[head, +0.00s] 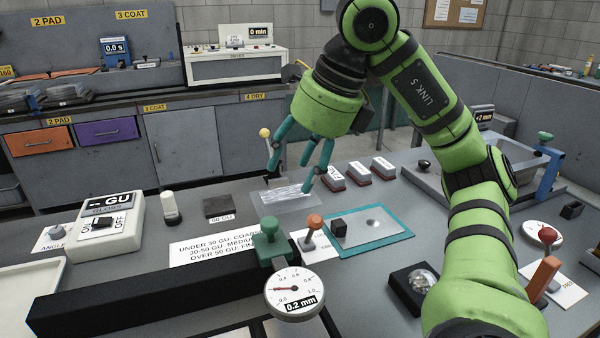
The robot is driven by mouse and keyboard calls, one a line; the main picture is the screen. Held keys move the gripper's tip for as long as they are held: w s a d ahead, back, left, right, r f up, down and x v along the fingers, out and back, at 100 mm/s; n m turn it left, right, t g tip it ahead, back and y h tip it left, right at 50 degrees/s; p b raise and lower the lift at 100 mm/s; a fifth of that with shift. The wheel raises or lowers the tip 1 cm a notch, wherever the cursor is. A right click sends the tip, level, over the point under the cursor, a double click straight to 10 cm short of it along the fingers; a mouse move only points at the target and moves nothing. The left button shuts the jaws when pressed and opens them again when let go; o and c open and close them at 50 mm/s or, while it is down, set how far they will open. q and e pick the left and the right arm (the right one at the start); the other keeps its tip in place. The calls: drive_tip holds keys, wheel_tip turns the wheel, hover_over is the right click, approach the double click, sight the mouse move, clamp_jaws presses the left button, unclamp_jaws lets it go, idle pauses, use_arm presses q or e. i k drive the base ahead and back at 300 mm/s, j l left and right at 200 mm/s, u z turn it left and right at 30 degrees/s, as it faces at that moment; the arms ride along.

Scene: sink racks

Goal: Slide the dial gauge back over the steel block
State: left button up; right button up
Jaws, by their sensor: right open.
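The dial gauge (294,293) has a white round face and a readout of 0.2 mm. It is at the front centre, beside the long black rail (150,298). A green handle (270,246) stands just behind the gauge at the rail's right part. A flat grey metal plate with a shiny spot (375,228) lies in a teal-edged tray right of the handle; I cannot tell whether this is the steel block. My right gripper (290,178) is open and empty, fingers down above a shiny silvery sheet (285,194), behind and apart from the gauge. My left gripper is out of view.
An orange-topped lever (314,226) stands close right of the green handle. A gloss meter (105,225) stands left. A red-knobbed lever (547,240) and a black holder (413,290) are at right.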

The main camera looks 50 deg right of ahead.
sight(291, 294)
drive_tip(key=k+j, duration=0.55)
drive_tip(key=j, duration=0.3)
drive_tip(key=k+j, duration=0.55)
drive_tip(key=j, duration=0.3)
drive_tip(key=k+j, duration=0.3)
drive_tip(key=j, duration=0.1)
